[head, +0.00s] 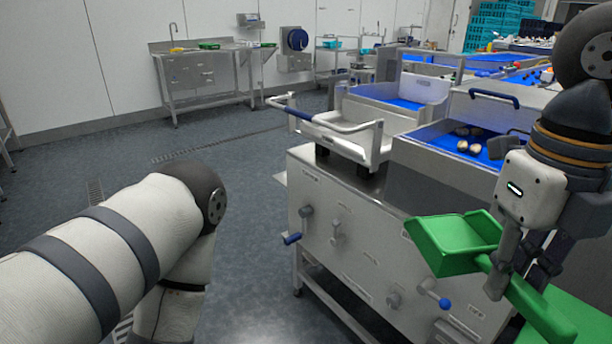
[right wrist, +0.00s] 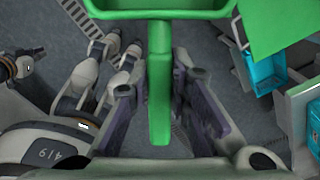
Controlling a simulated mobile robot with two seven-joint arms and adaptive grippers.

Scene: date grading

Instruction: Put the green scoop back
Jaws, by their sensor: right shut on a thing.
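The green scoop (head: 463,237) is in front of the steel machine at the right of the head view, with its open pan toward the left and its handle running down to the right. My right gripper (head: 517,270) is shut on the scoop's handle. In the right wrist view, the handle of the scoop (right wrist: 160,90) runs between the two fingers of my right gripper (right wrist: 162,112), with the pan cut off at the top edge. My left arm comes in from the left in the head view, but its gripper is not visible.
A flat green surface (head: 590,312) lies at the lower right. The steel machine (head: 345,225) has knobs on its front and a blue-lined bed (head: 425,135) holding several dates. A blue bin (right wrist: 265,68) shows in the right wrist view. The floor (head: 250,185) at the left is open.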

